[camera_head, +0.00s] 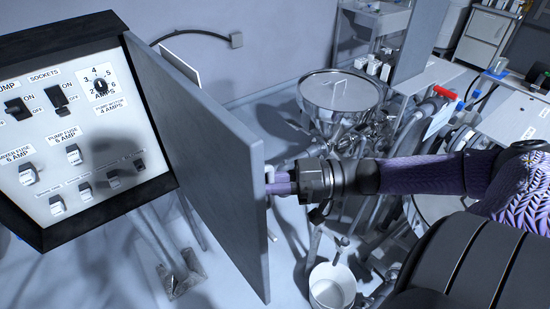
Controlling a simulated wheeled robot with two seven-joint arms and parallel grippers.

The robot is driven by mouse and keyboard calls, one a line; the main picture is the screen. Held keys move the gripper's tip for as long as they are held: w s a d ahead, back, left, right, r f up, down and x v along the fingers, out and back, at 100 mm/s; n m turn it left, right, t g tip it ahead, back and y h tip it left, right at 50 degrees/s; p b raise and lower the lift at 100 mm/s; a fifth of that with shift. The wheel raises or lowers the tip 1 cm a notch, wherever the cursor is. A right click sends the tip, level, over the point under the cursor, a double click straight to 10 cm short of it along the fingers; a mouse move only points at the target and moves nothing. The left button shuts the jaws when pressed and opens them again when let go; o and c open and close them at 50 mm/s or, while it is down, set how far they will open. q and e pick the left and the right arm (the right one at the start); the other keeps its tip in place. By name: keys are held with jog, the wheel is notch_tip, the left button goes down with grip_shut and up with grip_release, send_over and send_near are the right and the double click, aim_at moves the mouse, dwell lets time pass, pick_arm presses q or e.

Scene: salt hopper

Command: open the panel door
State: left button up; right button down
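The panel door (205,145) is a grey flat slab. It stands swung out at a wide angle from the black-framed control panel (85,140), so the white face with its switches, sockets and fuses shows. My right gripper (272,181), on the purple arm from the right, is at the door's free edge. A small pale piece, perhaps a handle, shows at the fingertips. The fingers are partly hidden, so I cannot tell whether they grip it. My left gripper is out of view.
A steel hopper (340,92) stands behind my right arm. A white bucket (331,287) is on the floor below the arm. A workbench (515,100) is at the right. A cable runs along the back wall above the door.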

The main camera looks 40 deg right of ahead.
jog(key=shift+d, duration=0.15)
jog(key=c, duration=0.7)
grip_release()
jog(key=shift+w, duration=0.1)
jog(key=p+v, duration=0.3)
jog(key=v, duration=0.7)
